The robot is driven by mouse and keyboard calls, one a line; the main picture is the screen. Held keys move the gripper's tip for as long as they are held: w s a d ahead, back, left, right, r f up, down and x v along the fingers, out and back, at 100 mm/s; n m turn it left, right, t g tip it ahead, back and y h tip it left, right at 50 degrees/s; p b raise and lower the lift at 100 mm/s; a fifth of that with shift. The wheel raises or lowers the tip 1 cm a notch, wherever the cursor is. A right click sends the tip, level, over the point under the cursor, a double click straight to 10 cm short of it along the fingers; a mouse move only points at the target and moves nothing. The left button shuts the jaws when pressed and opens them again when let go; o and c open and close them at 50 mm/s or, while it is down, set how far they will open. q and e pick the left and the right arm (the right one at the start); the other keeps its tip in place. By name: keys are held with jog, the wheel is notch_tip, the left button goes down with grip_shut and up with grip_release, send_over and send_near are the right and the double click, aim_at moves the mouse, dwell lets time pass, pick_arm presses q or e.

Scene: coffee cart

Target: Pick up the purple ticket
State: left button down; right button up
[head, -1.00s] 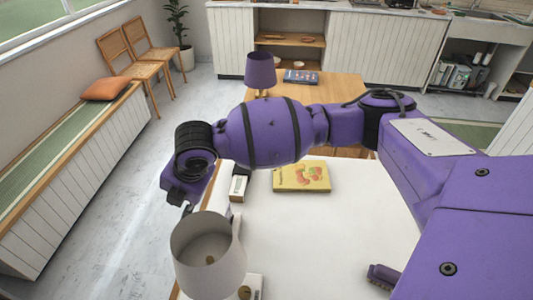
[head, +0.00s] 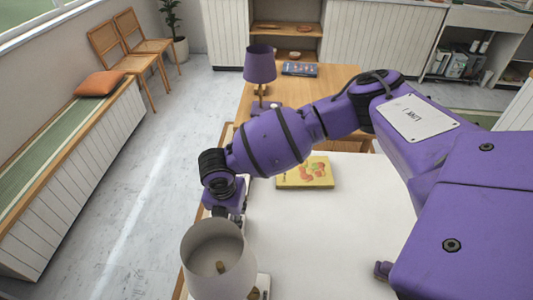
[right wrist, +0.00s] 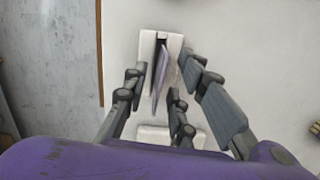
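The purple ticket (right wrist: 161,72) is a thin pale-purple slip standing on edge in the dark slot of a small white holder (right wrist: 147,46). In the right wrist view my right gripper (right wrist: 160,86) is open, with its dark fingers on either side of the ticket. I cannot tell if a finger touches it. In the head view my right gripper (head: 236,212) points down at the table's left side, partly hidden behind a white lampshade. Ticket and holder cannot be made out there, behind my arm. My left gripper is not in view.
The white lamp (head: 218,268) stands close in front of my right gripper. A yellow book (head: 305,173) lies at the back of the white table (head: 320,230). A purple lamp (head: 260,64) stands on the wooden table behind. The white table's middle is clear.

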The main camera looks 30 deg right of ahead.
grip_shut()
dwell(0.3)
